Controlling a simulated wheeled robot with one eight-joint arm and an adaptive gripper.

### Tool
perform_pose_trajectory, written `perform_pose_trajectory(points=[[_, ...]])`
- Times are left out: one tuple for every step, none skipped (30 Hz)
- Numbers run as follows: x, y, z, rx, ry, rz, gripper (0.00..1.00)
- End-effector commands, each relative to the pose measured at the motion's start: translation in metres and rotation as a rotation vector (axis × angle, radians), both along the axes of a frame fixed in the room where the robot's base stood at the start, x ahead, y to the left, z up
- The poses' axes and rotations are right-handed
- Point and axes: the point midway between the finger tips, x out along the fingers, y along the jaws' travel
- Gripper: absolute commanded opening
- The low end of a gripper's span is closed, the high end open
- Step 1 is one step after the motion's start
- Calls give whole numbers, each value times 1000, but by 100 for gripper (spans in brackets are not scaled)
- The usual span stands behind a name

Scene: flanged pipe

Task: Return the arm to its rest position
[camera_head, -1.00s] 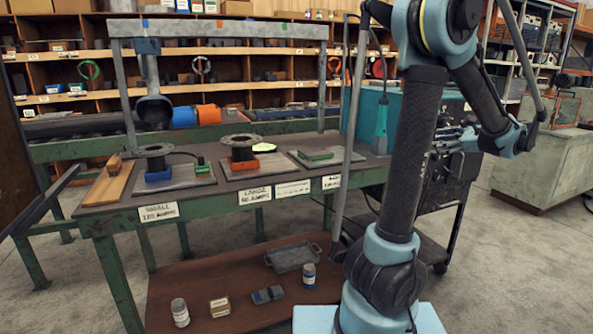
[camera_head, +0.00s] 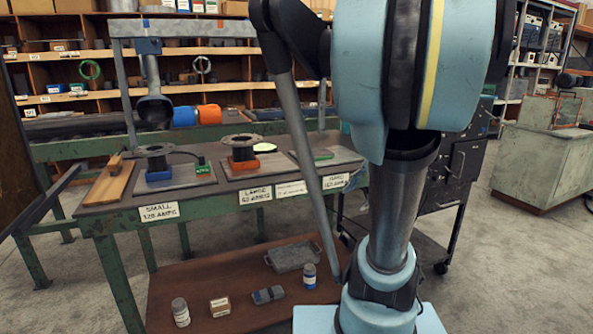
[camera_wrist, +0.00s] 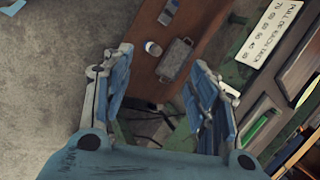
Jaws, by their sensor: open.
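My arm stands at the right of the head view, with its large blue joint close to the camera and hiding the right end of the workbench. My gripper (camera_wrist: 160,95) shows in the wrist view with its two blue fingers wide apart and nothing between them. It hangs clear above the bench's front edge and the lower shelf. My gripper is not visible in the head view.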

Motion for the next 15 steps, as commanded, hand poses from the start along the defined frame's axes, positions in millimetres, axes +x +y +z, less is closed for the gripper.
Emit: perform_pose_trajectory(points=[[-14,8,-9,-45,-3,63,54],[-22,11,-14,-75,-7,101,54],[-31,14,-20,-113,-11,149,54],[-38,16,-25,-141,-15,184,54],[-45,17,-30,-169,-19,222,54],[-54,19,-37,-207,-24,272,54],[-61,20,-41,-234,-27,308,54],[-67,20,-46,-263,-32,347,54],[-75,20,-53,-301,-37,397,54],[-81,20,-58,-329,-42,434,54],[-87,19,-62,-356,-47,472,54],[-94,19,-68,-390,-52,519,54],[-98,18,-72,-414,-56,553,54],[-103,16,-76,-438,-61,584,54],[-108,15,-81,-466,-66,622,54]])
